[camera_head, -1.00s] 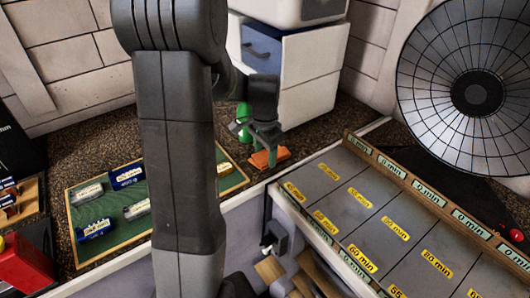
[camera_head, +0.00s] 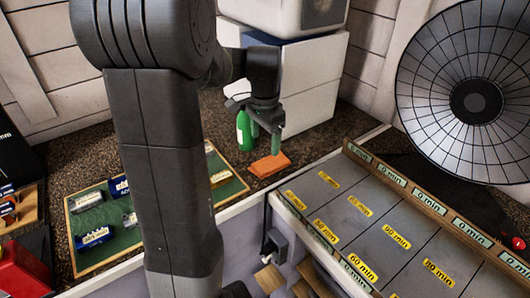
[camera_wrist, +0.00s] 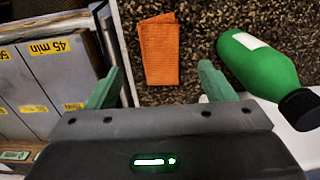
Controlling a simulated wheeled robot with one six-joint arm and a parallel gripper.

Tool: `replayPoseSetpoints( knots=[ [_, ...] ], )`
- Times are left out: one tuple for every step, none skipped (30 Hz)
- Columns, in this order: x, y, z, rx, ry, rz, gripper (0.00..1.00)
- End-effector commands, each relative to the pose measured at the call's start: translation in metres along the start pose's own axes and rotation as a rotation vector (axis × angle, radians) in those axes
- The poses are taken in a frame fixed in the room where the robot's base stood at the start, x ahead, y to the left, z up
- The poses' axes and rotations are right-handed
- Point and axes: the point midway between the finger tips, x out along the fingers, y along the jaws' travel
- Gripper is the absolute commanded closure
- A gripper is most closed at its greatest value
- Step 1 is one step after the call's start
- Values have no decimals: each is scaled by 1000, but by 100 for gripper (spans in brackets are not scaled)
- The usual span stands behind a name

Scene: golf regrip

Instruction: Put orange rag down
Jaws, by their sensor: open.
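The orange rag (camera_head: 269,165) lies folded flat on the dark speckled counter, beside the edge of the grey time-marked tray. In the wrist view the rag (camera_wrist: 159,50) lies beyond and between my fingertips, apart from both. My gripper (camera_head: 265,132) is above the rag and a little behind it in the head view.
A green bottle (camera_head: 243,130) stands close to the left of my gripper; it shows at right in the wrist view (camera_wrist: 260,62). The grey tray (camera_head: 330,185) with minute labels is at right. A green board (camera_head: 125,238) with several labelled pieces lies left. White drawers (camera_head: 310,80) stand behind.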

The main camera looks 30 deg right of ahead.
Motion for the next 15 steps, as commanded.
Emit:
replayPoseSetpoints(
  knots=[
    [-10, 0, 0, 0, 2, -2, 24],
    [-14, 0, 0, 0, 2, -2, 24],
    [-19, 0, 0, 0, 2, -2, 24],
    [-22, 0, 0, 0, 1, -1, 24],
    [-25, 0, 0, 0, 1, -1, 24],
    [-28, 0, 0, 0, 1, -1, 24],
    [-30, 0, 0, 0, 1, -1, 24],
    [-32, 0, 0, 0, 0, 0, 24],
    [-33, 0, 0, 0, 0, 0, 24],
    [-33, 0, 0, 0, 0, 0, 24],
    [-34, 0, 0, 0, 0, 0, 24],
    [-34, 0, 0, 0, 0, 0, 24],
    [-34, 0, 0, 0, 0, 0, 24],
    [-33, 0, 0, 0, 0, 0, 24],
    [-33, 0, 0, 0, 0, 0, 24]
  ],
)
